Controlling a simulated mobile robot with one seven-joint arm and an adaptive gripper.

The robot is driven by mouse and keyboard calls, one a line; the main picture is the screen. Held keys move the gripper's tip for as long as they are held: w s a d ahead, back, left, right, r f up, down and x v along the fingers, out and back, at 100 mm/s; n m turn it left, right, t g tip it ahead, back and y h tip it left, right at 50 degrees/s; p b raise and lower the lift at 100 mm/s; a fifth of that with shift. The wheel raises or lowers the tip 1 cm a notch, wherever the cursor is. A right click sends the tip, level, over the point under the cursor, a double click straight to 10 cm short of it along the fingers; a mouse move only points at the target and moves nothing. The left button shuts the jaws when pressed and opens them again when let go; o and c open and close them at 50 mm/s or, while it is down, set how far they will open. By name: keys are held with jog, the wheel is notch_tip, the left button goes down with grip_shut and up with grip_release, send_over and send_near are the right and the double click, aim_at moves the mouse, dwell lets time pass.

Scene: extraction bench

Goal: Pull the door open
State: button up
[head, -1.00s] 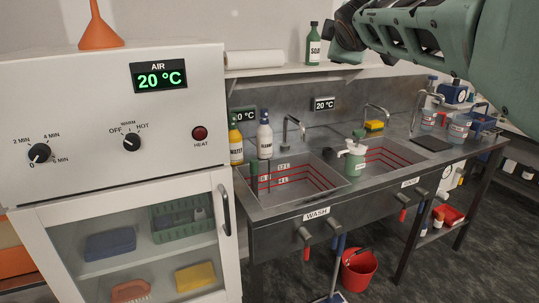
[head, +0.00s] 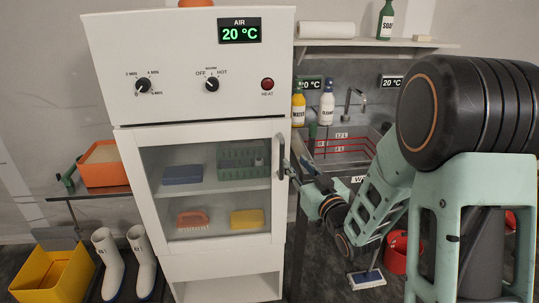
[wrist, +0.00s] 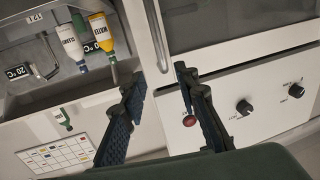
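The white cabinet's glass door (head: 153,205) is shut, with a grey vertical bar handle (head: 281,155) at its right edge. My gripper (head: 292,168) is just to the right of the handle, partly hidden by my arm. In the wrist view the two dark fingers of my gripper (wrist: 157,82) are spread apart with nothing between the pads. The handle (wrist: 156,32) shows there beyond the fingertips, roughly in line with the gap. In that view the fingers look apart from the handle; the exact distance is hard to tell.
Above the door is a panel with dials and a red heat button (head: 267,84). A sink (head: 340,150) with bottles stands to the right, and a red bucket (head: 397,252) below. White boots (head: 143,262) and a yellow crate (head: 50,275) stand left on the floor.

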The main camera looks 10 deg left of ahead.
aim_at(283, 150)
jog(key=p+x, duration=0.1)
jog(key=x, duration=0.9)
jog(key=shift+a, duration=0.3)
jog(key=shift+c, duration=0.6)
grip_shut()
